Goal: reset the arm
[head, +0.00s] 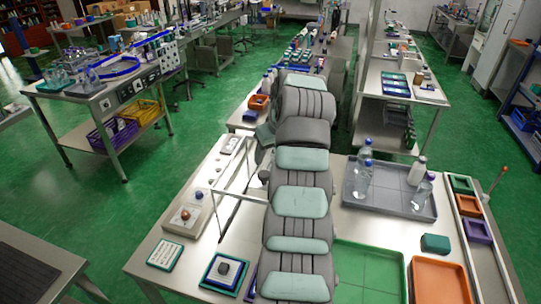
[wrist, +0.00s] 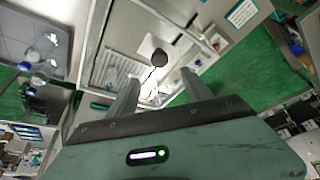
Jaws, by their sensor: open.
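My gripper (wrist: 158,76) shows in the wrist view with its two grey fingers apart and nothing held between them. Beyond the fingertips is a dark rounded knob-like thing (wrist: 158,57) above a bright, pale area; I cannot tell how far off it is. In the head view my jointed grey and pale green arm runs up the middle of the picture, over the workbench (head: 150,268). My gripper does not show in the head view.
Right of my arm, a grey tray (head: 385,205) holds bottles, beside a green tray (head: 370,275), an orange tray (head: 440,282) and a dark green block (head: 435,243). Left are a thin upright frame (head: 238,193), a button panel (head: 187,216) and stacked square plates (head: 212,284).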

